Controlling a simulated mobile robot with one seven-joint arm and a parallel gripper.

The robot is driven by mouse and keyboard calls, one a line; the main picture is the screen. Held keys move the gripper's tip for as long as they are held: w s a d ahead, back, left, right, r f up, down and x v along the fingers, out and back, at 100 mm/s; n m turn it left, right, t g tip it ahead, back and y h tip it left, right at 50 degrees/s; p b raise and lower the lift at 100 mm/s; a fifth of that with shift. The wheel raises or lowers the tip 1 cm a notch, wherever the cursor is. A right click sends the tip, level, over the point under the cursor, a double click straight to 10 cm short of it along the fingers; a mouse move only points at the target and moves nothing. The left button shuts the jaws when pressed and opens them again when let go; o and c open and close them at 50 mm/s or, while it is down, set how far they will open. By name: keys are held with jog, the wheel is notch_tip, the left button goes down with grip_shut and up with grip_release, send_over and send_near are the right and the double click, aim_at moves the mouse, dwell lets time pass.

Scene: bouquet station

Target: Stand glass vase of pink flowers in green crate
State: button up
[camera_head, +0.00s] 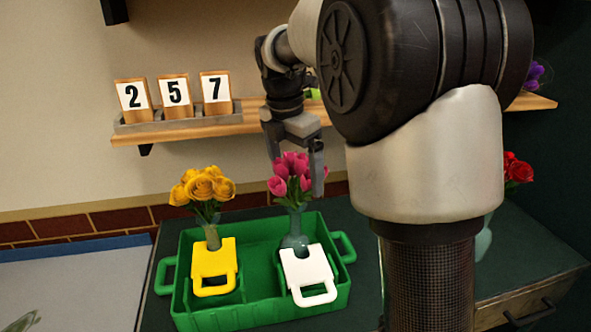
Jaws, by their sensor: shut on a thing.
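The glass vase (295,228) of pink flowers (291,172) is upright over the right part of the green crate (262,316). Its lower part is at the cutout of a white handled piece (309,268), and I cannot tell whether its base touches the crate floor. My gripper (297,178) comes down from above with its fingers on either side of the pink blooms. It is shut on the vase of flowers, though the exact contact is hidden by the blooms.
A vase of yellow roses (203,187) stands in the crate's left part, by a yellow handled piece (213,263). Red flowers (516,170) stand at right, partly behind my arm. A wooden shelf (190,130) with number cards 2, 5, 7 (174,91) runs along the wall.

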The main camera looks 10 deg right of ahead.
jog(key=shift+f, duration=0.1)
dwell(0.6)
jog(key=o, duration=1.8)
jog(key=shift+f, duration=0.1)
notch_tip(320, 180, up, 16)
jog(key=s+a+p, duration=0.1)
jog(key=a+p, duration=0.1)
jog(key=p, duration=0.2)
jog(key=s+r+m+t+p, duration=0.1)
jog(key=s+r+m+p, duration=0.25)
jog(key=s+m, duration=0.2)
jog(key=s+f+m+t+p, duration=0.1)
jog(key=s+f+m, duration=0.1)
jog(key=s+m, duration=0.4)
jog(key=s+d+f+m+t+y+p, duration=0.1)
jog(key=s+f+m+p, duration=0.1)
jog(key=s+m, duration=0.4)
jog(key=s+d+f+m+t+p, duration=0.1)
jog(key=s+f+m, duration=0.1)
jog(key=s+m, duration=0.4)
jog(key=shift+s+m+t+y+p, duration=0.25)
jog(key=shift+t+y+p, duration=0.05)
jog(key=shift+p, duration=0.05)
